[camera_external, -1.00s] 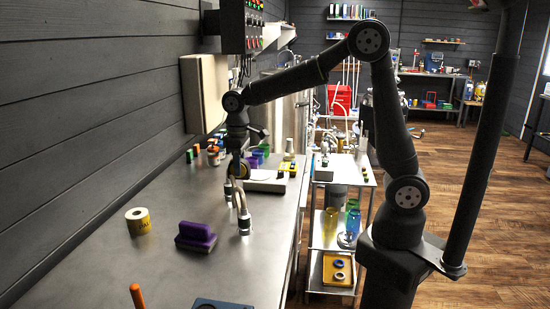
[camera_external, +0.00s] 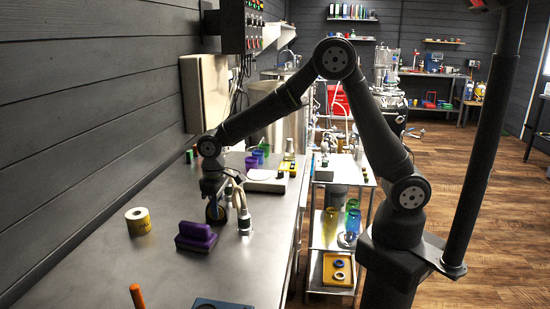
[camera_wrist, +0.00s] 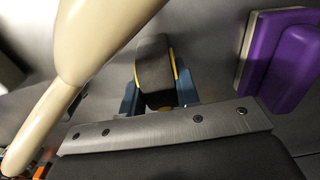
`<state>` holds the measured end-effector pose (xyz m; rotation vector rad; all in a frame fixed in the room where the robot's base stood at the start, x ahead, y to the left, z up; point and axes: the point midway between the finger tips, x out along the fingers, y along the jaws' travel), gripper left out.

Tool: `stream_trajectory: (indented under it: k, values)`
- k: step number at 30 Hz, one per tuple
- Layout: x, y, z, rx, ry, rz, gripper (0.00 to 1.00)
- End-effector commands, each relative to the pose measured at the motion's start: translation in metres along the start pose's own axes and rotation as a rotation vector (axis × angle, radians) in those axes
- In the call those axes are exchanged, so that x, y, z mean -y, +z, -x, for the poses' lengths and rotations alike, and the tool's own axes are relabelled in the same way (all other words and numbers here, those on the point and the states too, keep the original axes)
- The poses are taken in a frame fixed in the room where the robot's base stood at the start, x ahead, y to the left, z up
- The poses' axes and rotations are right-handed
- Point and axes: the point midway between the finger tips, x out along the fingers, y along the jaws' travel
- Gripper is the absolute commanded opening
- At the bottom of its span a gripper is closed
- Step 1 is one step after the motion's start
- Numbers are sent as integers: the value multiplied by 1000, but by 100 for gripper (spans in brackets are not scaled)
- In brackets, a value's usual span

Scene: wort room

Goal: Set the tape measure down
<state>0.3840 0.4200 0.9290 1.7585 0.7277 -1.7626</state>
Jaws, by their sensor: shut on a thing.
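The tape measure (camera_wrist: 153,72) is a dark round body with yellow edges. In the wrist view it sits between the two blue-grey fingers of my gripper (camera_wrist: 158,88), which is shut on it. In the external view the tape measure (camera_external: 215,213) hangs upright under my gripper (camera_external: 213,200), low over the steel counter (camera_external: 150,268), just behind the purple block. I cannot tell whether its lower edge touches the counter.
The purple block (camera_external: 197,236) lies close in front; it also shows in the wrist view (camera_wrist: 285,55). A yellow-labelled roll (camera_external: 138,222) stands left. Counter between roll and gripper is clear.

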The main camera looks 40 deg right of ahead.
Motion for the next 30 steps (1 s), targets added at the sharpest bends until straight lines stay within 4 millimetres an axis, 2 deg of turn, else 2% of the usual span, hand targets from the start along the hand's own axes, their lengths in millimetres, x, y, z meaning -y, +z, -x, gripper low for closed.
stream_trajectory:
  k: [9, 10, 13, 23, 26, 30]
  values:
    - [0, 0, -2, -2, 0, 0, 0]
    - [0, 0, -2, -2, 0, 0, 33]
    - [0, 0, -2, -2, 0, 0, 51]
    - [0, 0, 1, -3, 0, 0, 51]
    - [0, -1, 12, -6, 0, 0, 51]
    - [0, -1, 40, -8, -1, 0, 51]
